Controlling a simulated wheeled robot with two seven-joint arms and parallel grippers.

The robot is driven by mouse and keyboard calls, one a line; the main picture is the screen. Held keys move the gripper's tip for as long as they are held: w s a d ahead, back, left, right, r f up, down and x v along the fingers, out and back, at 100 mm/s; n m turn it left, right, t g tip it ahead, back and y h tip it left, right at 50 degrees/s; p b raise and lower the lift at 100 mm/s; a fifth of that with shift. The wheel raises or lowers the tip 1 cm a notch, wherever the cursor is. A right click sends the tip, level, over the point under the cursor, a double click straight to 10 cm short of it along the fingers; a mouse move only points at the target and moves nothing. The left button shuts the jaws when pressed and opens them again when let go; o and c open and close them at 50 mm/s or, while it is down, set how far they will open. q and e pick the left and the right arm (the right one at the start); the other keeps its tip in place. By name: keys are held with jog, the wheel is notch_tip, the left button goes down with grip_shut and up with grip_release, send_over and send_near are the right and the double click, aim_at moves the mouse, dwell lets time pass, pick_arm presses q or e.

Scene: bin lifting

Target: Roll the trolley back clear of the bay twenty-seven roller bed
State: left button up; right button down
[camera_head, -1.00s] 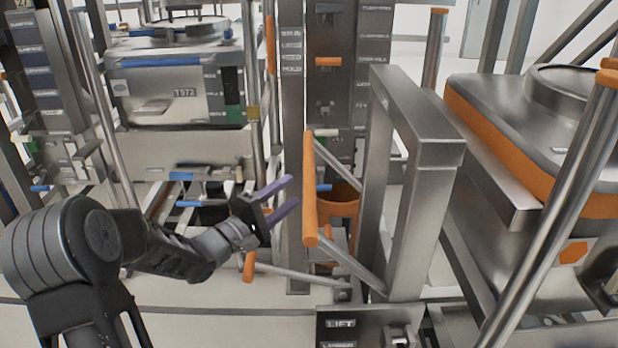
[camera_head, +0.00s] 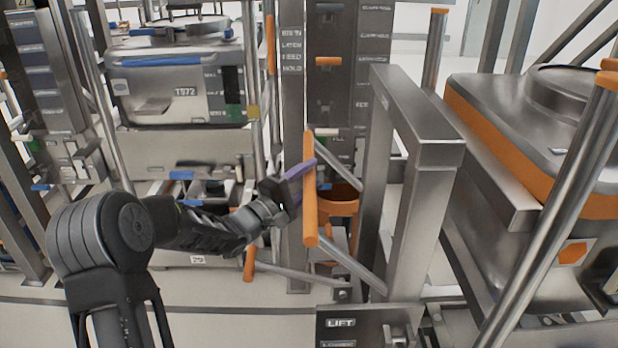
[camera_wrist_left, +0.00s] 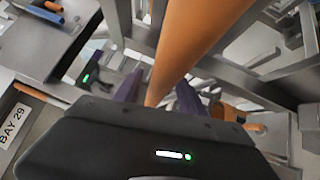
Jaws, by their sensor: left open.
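The trolley shows as a steel upright frame (camera_head: 415,140) with an upright orange handle bar (camera_head: 310,215) on its left side. My left gripper (camera_head: 308,172) has purple fingers and is open at the handle, at its upper half. In the left wrist view the orange bar (camera_wrist_left: 185,50) runs between the two spread fingers (camera_wrist_left: 158,95). I cannot tell whether either finger touches it. The roller bed of bay twenty-seven cannot be made out. My right gripper is not in view.
A grey bin with an orange band (camera_head: 530,150) sits at the right, beside the frame. Another grey bin (camera_head: 180,85) marked T972 sits on a rack at the left. A panel marked LIFT (camera_head: 340,324) is at the bottom. A BAY 29 label (camera_wrist_left: 14,125) shows in the wrist view.

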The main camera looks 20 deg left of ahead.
pick_arm(q)
grip_shut()
dwell(0.3)
dwell(1.0)
